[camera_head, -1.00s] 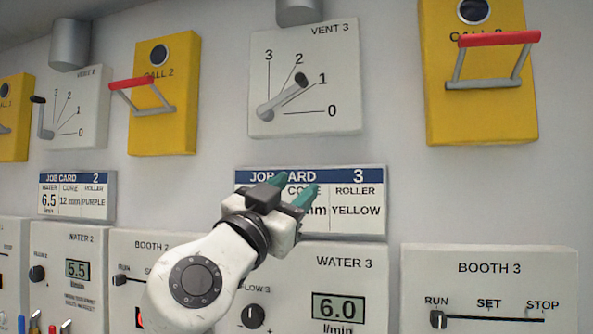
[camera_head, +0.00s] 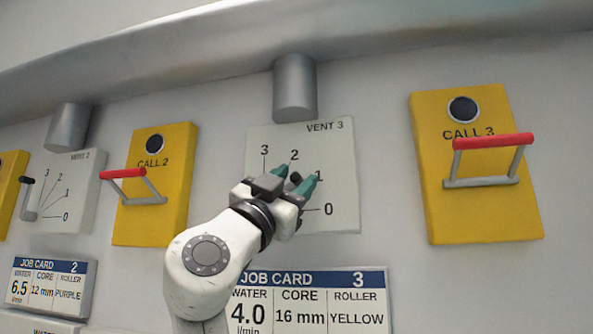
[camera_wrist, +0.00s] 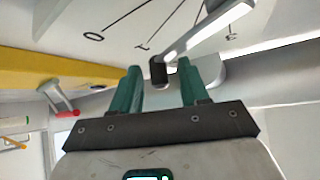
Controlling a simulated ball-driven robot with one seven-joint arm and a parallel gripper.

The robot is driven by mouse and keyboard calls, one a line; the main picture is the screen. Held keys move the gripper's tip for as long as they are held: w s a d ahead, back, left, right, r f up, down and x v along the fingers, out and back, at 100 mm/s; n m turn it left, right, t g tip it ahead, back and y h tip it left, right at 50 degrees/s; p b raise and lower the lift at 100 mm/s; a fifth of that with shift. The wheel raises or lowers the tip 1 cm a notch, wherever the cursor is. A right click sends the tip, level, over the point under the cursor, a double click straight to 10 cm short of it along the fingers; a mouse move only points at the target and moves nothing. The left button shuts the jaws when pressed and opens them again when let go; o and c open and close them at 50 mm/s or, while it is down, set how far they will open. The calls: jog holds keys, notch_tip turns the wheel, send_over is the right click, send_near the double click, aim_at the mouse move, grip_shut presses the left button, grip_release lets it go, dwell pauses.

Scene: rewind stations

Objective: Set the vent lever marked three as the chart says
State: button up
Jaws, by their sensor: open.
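The vent 3 panel (camera_head: 345,160) is white, with positions 0 to 3 fanned out around a lever. The lever's dark knob (camera_head: 296,178) shows between my gripper's fingers, near marks 1 and 2; its exact setting is hard to tell. My gripper (camera_head: 294,180) is open in front of the panel and hides the lever's pivot. In the wrist view the lever (camera_wrist: 200,35) is a pale bar ending in a dark knob, between the teal fingertips of my gripper (camera_wrist: 159,75). I cannot tell whether they touch it. No vent chart is seen.
Job card 3 (camera_head: 310,280) below reads water 4.0, core 16 mm, roller yellow. The yellow call 3 box (camera_head: 480,215) with a red handle (camera_head: 493,142) is on the right. The call 2 box (camera_head: 180,200) and vent 2 panel (camera_head: 85,190) are left. A grey duct (camera_head: 295,88) is above.

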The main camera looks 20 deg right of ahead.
jog(key=shift+w+d+r, duration=0.25)
jog(key=shift+d+r, duration=0.15)
jog(key=shift+d, duration=0.1)
jog(key=shift+c, duration=0.4)
grip_shut()
